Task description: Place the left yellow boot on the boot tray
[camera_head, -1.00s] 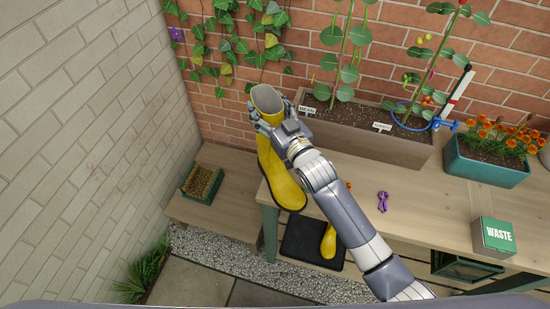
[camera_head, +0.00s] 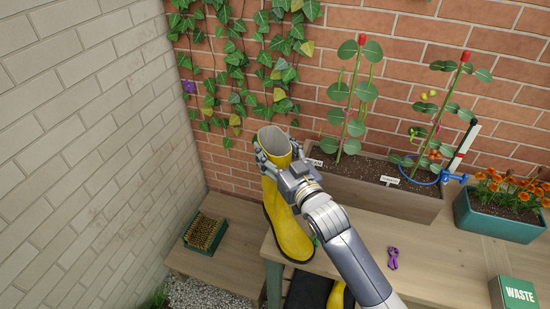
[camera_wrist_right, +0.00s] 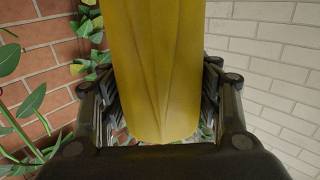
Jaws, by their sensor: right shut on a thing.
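A tall yellow boot (camera_head: 285,222) is held upright, toe pointing down and toward the front, at the left end of the potting bench. My right gripper (camera_head: 277,160) is shut on its shaft near the open top. In the right wrist view the yellow shaft (camera_wrist_right: 156,70) fills the space between the two fingers (camera_wrist_right: 158,110). A second yellow boot (camera_head: 337,295) shows partly at the bottom edge, on the black boot tray (camera_head: 305,290) below the bench. Much of the tray and that boot is cut off or hidden by my arm. My left gripper does not show.
A brush mat (camera_head: 205,233) sits on the low bench (camera_head: 225,262) at left. Ivy hangs behind.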

